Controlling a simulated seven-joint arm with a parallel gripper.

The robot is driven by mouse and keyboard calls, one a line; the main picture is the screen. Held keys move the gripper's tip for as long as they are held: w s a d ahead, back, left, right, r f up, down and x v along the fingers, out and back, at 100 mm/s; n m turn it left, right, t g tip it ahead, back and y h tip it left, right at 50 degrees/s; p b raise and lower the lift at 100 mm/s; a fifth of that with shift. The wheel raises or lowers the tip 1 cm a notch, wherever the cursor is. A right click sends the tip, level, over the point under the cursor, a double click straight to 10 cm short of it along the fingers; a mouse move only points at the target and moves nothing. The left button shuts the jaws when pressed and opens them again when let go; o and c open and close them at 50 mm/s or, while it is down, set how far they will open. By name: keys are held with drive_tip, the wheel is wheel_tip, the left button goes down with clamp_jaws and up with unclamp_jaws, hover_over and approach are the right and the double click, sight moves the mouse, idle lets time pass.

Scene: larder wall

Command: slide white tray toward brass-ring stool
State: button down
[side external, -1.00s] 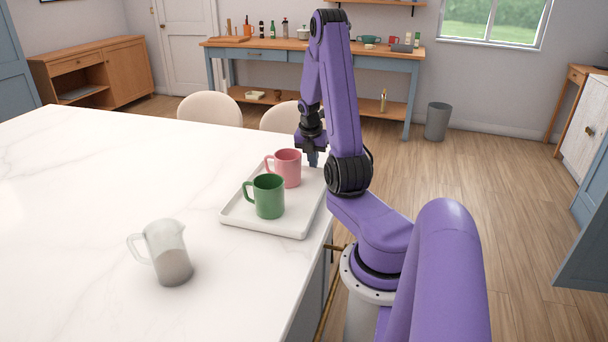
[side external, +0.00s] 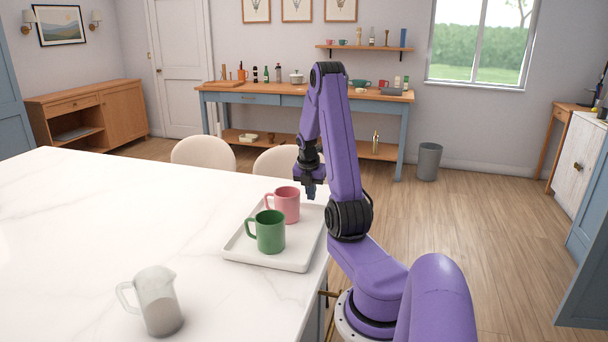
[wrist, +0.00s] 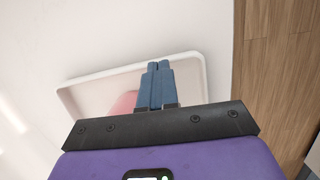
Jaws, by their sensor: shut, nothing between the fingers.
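The white tray (side external: 299,240) lies on the marble counter near its right edge. A pink mug (side external: 286,205) and a green mug (side external: 270,232) stand upright on it. My gripper (side external: 311,196) is shut and empty, pointing down at the tray's far end, just right of the pink mug. In the wrist view the shut fingertips (wrist: 159,64) overlap the tray's rim (wrist: 105,75); contact is unclear. The pink mug (wrist: 123,103) is partly hidden there. Two cream seat backs (side external: 204,153) stand beyond the counter; no brass ring shows on them. Brass bars (side external: 327,293) show beside the counter's right edge.
A glass jug (side external: 157,302) stands on the counter, front left of the tray. The counter (side external: 120,220) is clear left of the tray. A grey bin (side external: 428,161) and a blue side table (side external: 300,101) stand farther back.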

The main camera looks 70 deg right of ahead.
drive_tip(key=v, duration=1.5)
drive_tip(key=n+g+h, duration=0.2)
drive_tip(key=h, duration=0.1)
approach(267, 263)
drive_tip(key=s+v, duration=0.1)
drive_tip(key=v, duration=0.2)
drive_tip(key=s+a+f+n+t+h, duration=0.1)
drive_tip(key=s+a+n+t+h, duration=0.15)
drive_tip(key=s+a+t, duration=0.35)
drive_tip(key=shift+m+g, duration=0.25)
drive_tip(key=shift+g, duration=0.25)
drive_tip(key=x, duration=0.9)
drive_tip(key=shift+a+f, duration=0.15)
drive_tip(key=shift+f, duration=0.05)
drive_tip(key=d, duration=0.1)
drive_tip(key=w+d, duration=0.1)
drive_tip(key=shift+w+d+f, duration=0.1)
drive_tip(key=shift+d+f, duration=0.05)
drive_tip(key=shift+d, duration=0.2)
drive_tip(key=shift+w+d, duration=0.25)
drive_tip(key=shift+d, duration=0.35)
